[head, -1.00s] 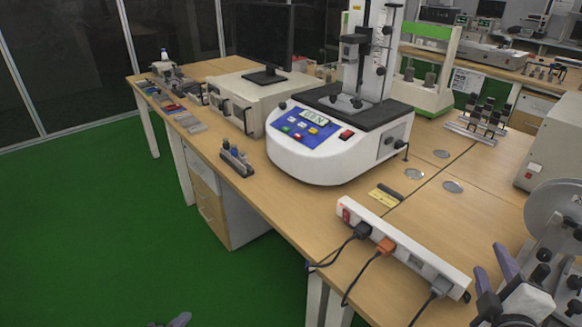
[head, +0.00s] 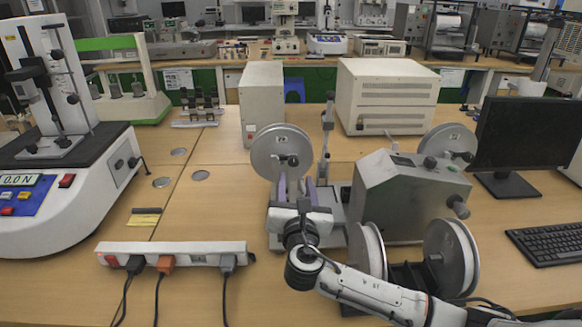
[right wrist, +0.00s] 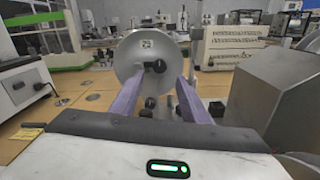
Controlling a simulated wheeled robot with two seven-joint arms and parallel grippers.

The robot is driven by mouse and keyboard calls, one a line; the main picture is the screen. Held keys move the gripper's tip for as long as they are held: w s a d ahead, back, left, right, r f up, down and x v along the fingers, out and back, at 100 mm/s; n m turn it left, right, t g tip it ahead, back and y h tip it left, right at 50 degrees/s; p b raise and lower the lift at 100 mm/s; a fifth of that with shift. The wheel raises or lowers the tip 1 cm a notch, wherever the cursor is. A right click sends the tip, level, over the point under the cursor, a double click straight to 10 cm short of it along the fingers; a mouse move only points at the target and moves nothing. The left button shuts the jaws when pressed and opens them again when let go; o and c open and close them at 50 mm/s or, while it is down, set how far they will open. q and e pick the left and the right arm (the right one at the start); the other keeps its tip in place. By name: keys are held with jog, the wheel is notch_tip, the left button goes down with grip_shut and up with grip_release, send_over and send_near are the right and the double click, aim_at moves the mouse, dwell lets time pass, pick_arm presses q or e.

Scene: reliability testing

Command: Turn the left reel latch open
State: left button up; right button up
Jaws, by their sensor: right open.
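The left reel (head: 270,150) is a grey metal disc standing upright at the left side of a grey-green machine (head: 408,195). Its dark latch knob (head: 292,160) sits near the disc's centre. The reel (right wrist: 130,52) and the latch (right wrist: 158,66) also show in the right wrist view, straight ahead of the fingers. My right gripper (head: 296,184) is open and empty, its purple fingers pointing at the reel. In the wrist view the latch lies just beyond and between the fingertips (right wrist: 162,80); I see no contact. My left gripper is out of view.
A second reel (head: 448,140) is on the machine's far right side. Two spools (head: 452,258) stand in front, close to my right forearm. A power strip (head: 190,250) with plugged cables lies to the left. A monitor (head: 528,130) stands right.

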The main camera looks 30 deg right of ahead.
aim_at(294, 164)
jog(key=x, duration=0.8)
jog(key=shift+c, duration=0.3)
jog(key=c, duration=1)
